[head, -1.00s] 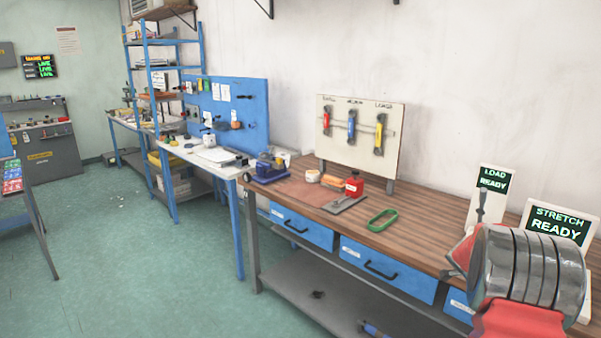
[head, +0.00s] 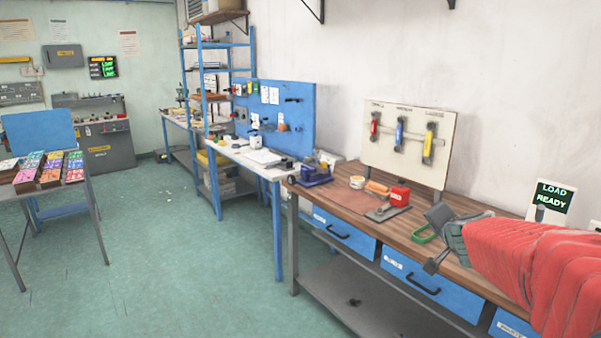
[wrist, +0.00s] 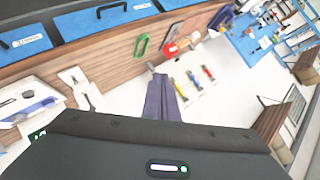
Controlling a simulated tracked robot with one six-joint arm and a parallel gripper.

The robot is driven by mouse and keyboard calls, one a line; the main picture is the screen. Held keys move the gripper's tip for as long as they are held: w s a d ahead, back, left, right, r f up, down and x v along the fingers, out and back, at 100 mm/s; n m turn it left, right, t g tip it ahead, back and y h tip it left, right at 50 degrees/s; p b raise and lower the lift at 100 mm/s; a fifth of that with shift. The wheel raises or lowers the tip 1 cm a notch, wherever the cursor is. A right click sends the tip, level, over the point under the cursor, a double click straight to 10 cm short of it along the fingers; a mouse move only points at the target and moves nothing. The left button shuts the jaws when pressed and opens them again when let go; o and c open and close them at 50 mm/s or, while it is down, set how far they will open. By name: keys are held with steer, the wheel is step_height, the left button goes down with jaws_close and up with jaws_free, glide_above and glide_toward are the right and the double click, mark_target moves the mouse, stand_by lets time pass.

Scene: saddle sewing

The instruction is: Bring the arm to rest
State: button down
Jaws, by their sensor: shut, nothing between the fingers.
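My arm, in a red sleeve (head: 540,262), reaches in from the right in the head view, over the wooden workbench (head: 480,208). My gripper (head: 438,240) is at its end, in front of the green loop (head: 421,236) and hiding part of it. In the wrist view my gripper (wrist: 158,82) has its dark fingers together with nothing between them. The green loop (wrist: 142,46) lies on the bench there, apart from the fingertips.
A red block-like tool (head: 400,196), a white cup (head: 357,182) and a tool board (head: 408,145) are on the bench. A "LOAD READY" sign (head: 551,200) stands at right. A table with colourful cards (head: 52,168) is at left. The green floor between is clear.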

steer(key=s+a+f+n+g+y, duration=0.1)
steer(key=s+a+n+g+y, duration=0.4)
steer(key=s+a, duration=1.15)
steer(key=s+a+f+n+h, duration=0.1)
steer(key=s+f+n, duration=0.2)
steer(key=s, duration=0.5)
steer(key=s+a+f+n+g+h, duration=0.1)
steer(key=s+f+n, duration=0.3)
steer(key=s, duration=0.5)
steer(key=shift+s+f+g, duration=0.15)
steer(key=shift+f+g, duration=0.15)
steer(key=shift+f, duration=0.1)
steer(key=shift+a, duration=0.1)
